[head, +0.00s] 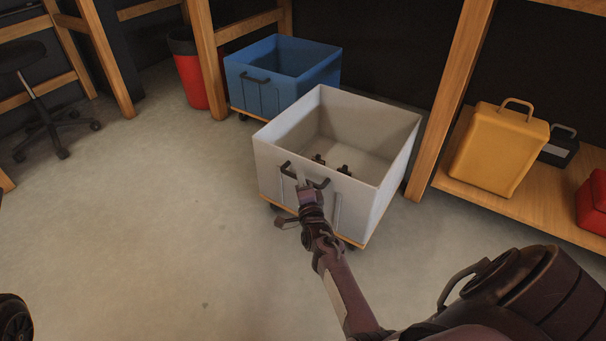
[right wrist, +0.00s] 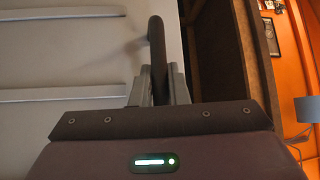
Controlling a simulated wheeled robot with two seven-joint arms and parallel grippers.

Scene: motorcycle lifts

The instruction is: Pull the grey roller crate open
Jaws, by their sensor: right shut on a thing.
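The grey roller crate (head: 386,203) stands on the floor, pulled out in front of the wooden shelving, open at the top with a few small dark items inside. Its dark handle is on the front wall. My right gripper (head: 303,186) is at that handle, and its arm reaches up from the lower right. In the right wrist view, the fingers (right wrist: 158,85) are shut on the dark handle (right wrist: 156,42), beside the crate's pale ribbed wall (right wrist: 60,60). My left gripper is not in view.
A blue roller crate (head: 255,93) stands behind to the left, with a red bin (head: 190,75) beside it. A yellow case (head: 497,150) and a red case (head: 594,200) sit on a low wooden shelf at right. A stool (head: 45,105) stands far left.

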